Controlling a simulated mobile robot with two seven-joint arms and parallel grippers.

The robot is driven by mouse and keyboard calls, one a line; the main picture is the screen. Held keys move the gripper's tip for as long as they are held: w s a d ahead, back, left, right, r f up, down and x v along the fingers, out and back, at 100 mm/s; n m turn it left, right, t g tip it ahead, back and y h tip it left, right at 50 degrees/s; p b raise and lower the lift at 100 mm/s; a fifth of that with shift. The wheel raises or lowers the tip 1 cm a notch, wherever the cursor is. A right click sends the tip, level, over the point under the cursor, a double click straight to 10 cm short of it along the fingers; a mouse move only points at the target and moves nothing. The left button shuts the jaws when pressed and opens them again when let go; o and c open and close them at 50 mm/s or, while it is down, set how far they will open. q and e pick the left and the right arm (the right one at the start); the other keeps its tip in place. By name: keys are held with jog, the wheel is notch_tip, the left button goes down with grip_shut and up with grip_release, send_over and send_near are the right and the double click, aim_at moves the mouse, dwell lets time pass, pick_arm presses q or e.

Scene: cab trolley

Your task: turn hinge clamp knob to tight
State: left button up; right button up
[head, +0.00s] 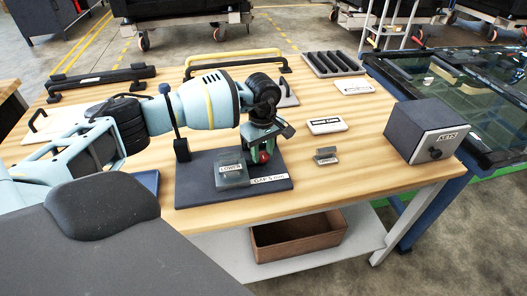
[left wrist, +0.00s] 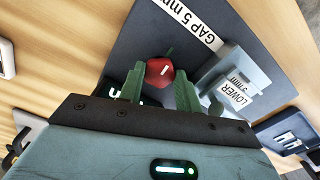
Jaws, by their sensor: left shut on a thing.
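The hinge clamp knob is a small red knob (head: 264,157) above the dark fixture plate (head: 190,192) on the wooden table. In the left wrist view the red knob (left wrist: 160,72) has a white mark and sits between two green fingers. My left gripper (head: 256,152) reaches over the plate from the left and is shut on the knob. A grey block labelled LOWER (head: 231,176) stands beside it, and also shows in the left wrist view (left wrist: 222,72). The clamp parts under the gripper are mostly hidden. My right gripper is not in view.
A dark box labelled KEYS or similar (head: 424,130) stands at the table's right. A small grey block (head: 326,155) and white labelled plates (head: 327,125) lie right of the fixture. A yellow handle bar (head: 235,55) and slotted tray (head: 333,64) are behind. Bare tabletop lies front right.

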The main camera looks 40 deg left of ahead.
aim_at(263, 155)
pick_arm(q)
jog(key=shift+m, duration=0.5)
jog(key=o, duration=1)
jog(key=shift+r, duration=3.95)
